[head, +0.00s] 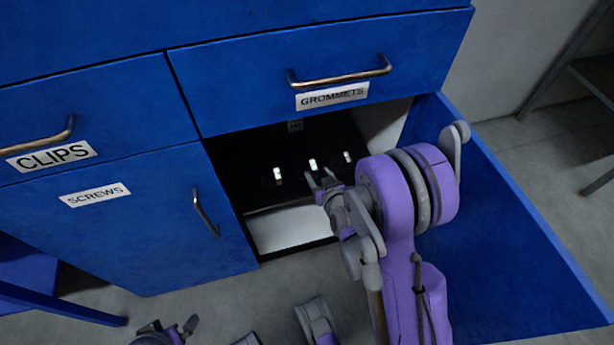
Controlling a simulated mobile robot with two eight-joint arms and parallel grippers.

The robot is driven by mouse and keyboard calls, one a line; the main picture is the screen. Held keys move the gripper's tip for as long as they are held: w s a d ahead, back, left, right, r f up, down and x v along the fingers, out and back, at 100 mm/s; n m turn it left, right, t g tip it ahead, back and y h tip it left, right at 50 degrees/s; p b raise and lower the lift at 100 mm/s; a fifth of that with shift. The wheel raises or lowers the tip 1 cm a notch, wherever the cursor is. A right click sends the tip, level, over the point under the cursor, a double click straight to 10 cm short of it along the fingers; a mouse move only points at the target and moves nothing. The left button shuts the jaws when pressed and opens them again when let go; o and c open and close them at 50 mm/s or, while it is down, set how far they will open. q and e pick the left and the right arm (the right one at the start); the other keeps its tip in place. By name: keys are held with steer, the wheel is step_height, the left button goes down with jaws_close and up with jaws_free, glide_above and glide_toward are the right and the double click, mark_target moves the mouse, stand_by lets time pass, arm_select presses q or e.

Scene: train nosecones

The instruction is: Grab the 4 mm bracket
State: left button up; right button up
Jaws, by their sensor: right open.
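Three small pale pieces stand in a row on the dark shelf inside the open cabinet: a left one (277,174), a middle one (312,164) and a right one (347,157). They may be brackets, but I cannot read which is the 4 mm one. My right gripper (320,180) is open and empty at the cabinet opening, just in front of the middle piece. My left gripper (168,332) shows partly at the bottom edge, low and away from the cabinet; its jaws are unclear.
The blue cabinet door (510,230) stands open on the right, close to my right arm. Above is the shut GROMMETS drawer (420,75). On the left are the shut CLIPS drawer (130,110) and SCREWS door (130,230). A small label (295,126) inside is unreadable.

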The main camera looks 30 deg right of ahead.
mark_target(311, 162)
steer(key=f, duration=0.1)
steer(key=d+f, duration=0.1)
steer(key=shift+w+d+f+b, duration=0.15)
steer(key=shift+w+f+b, duration=0.05)
steer(key=shift+f+b, duration=0.15)
steer(key=shift+w+d, duration=0.1)
steer(key=shift+w, duration=0.15)
steer(key=shift+p+x, duration=0.9)
steer(key=shift+x, duration=0.05)
steer(key=shift+b+x, duration=0.3)
steer(key=shift+x, duration=0.9)
steer(key=x, duration=0.2)
steer(key=b+x, duration=0.1)
steer(key=x, duration=0.2)
steer(key=shift+a+f, duration=0.1)
steer(key=shift+a, duration=0.1)
steer(key=shift+w+d+f, duration=0.1)
steer(key=shift+w+d, duration=0.05)
steer(key=shift+w, duration=0.2)
arm_select(q)
steer(key=shift+w+f, duration=0.1)
steer(key=shift+f, duration=0.7)
arm_select(e)
jaws_close()
